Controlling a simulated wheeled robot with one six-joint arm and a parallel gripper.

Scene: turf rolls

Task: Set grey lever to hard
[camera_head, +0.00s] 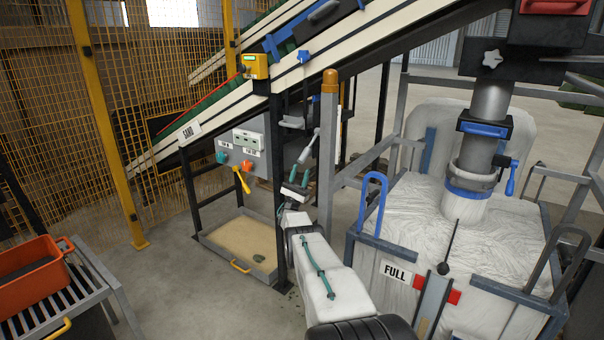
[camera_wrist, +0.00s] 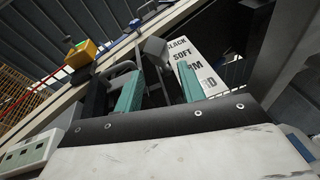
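The grey lever (camera_head: 308,146) stands beside the control panel in the head view, its handle tilted. In the wrist view a grey block-like knob (camera_wrist: 154,47), which looks like the lever's, shows between and beyond my fingertips. Next to it is a white scale plate (camera_wrist: 190,66) reading SLACK, SOFT, then partly hidden words ending in M and D. The knob is nearest the SLACK and SOFT end. My gripper (camera_head: 296,188), with teal fingers, is just below the lever; in the wrist view (camera_wrist: 160,88) the fingers are apart. I cannot tell whether they touch the lever.
The panel (camera_head: 240,150) with a yellow handle (camera_head: 241,180) is left of my gripper. A black post (camera_head: 277,190) stands close to my arm. A sloping conveyor (camera_head: 330,60) runs above. A blue-railed frame with a white bag (camera_head: 480,250) stands right. A sand tray (camera_head: 240,240) lies below.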

